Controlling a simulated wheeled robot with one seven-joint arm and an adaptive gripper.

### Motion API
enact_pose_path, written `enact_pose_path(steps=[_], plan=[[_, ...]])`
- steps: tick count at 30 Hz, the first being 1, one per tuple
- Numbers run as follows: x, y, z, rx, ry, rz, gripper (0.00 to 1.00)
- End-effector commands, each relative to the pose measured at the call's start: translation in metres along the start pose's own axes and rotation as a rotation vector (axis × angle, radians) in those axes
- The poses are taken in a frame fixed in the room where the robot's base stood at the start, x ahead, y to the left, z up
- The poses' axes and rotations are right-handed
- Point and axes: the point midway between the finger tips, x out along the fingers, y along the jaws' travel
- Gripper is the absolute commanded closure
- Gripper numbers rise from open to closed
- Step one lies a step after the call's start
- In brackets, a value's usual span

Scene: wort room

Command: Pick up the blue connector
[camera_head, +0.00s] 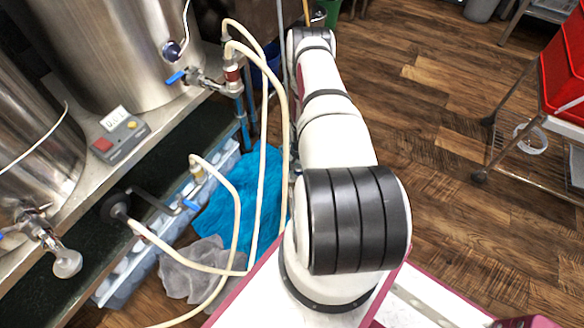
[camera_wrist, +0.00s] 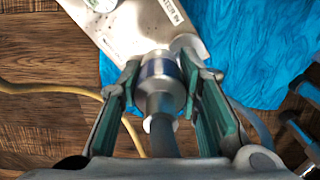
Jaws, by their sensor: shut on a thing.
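In the wrist view a silvery cylindrical connector with a blue band (camera_wrist: 158,70) sits between the fingers of my gripper (camera_wrist: 161,62). The two green-lined fingers stand on either side of it and are shut on it. A grey-blue hose-like end (camera_wrist: 160,110) runs from the connector back toward the palm. A pale rounded piece shows at its far right side. In the head view my arm hides the gripper and the connector.
A whitish panel with a label (camera_wrist: 120,22) and a blue cloth (camera_wrist: 240,40) lie beyond the fingers. The head view shows steel tanks (camera_head: 105,45), pale hoses (camera_head: 262,150), a grey cloth (camera_head: 195,270) and a red-bin cart (camera_head: 565,70). Wooden floor is open at right.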

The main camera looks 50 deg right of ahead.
Motion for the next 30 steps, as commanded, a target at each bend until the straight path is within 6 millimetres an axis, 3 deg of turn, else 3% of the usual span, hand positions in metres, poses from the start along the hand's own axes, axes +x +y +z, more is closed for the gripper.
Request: enact_pose_path(steps=[9,15,21,30], plan=[[-0.01,0.083,0.003,0.004,0.0,-0.002,1.0],[-0.012,0.114,0.005,0.002,0.001,-0.003,1.0],[-0.012,0.125,0.005,-0.002,0.002,-0.003,1.0],[-0.012,0.126,0.005,-0.002,0.002,-0.003,1.0]])
